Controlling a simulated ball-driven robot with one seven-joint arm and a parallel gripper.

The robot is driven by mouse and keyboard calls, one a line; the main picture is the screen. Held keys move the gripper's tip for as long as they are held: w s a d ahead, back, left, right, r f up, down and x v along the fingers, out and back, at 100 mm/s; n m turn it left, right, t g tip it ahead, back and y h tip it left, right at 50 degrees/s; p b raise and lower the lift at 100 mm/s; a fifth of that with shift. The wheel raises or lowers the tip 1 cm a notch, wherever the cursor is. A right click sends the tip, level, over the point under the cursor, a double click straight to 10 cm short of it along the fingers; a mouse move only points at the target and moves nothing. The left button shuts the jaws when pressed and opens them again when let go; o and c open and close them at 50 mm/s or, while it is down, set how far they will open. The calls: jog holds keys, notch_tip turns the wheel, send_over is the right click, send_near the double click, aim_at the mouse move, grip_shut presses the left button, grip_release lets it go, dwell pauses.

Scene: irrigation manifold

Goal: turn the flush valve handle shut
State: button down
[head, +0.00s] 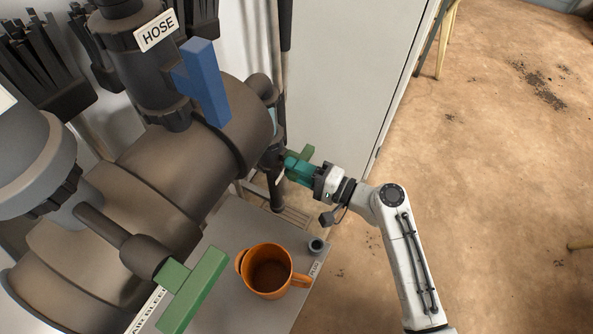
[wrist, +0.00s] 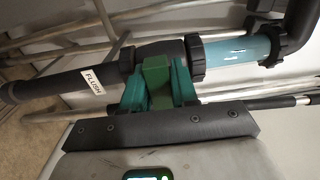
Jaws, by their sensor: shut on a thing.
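The flush valve handle is a green lever (wrist: 156,82) on a dark pipe in the wrist view, and a white FLUSH label (wrist: 93,81) is on the pipe to its left. My gripper (wrist: 157,76) has its teal fingers on both sides of the lever, shut on it. In the head view my gripper (head: 297,169) reaches in from the right to the lever (head: 306,153), just past the end of the big brown pipe. The fingers hide part of the lever there.
A blue handle (head: 203,84) sits on the HOSE valve (head: 140,75). Another green handle (head: 194,291) is at the front. Open floor lies at the right.

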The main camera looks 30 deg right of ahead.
jog(key=shift+f, duration=0.1)
dwell(0.4)
jog(key=c, duration=1)
grip_release()
jog(key=shift+o, duration=0.2)
jog(key=shift+s, duration=0.1)
jog(key=v, duration=1)
jog(key=shift+s+d+p, duration=0.2)
jog(key=shift+s+p, duration=0.05)
jog(key=shift+p, duration=0.1)
jog(key=shift+a+n, duration=0.1)
jog(key=shift+n, duration=0.2)
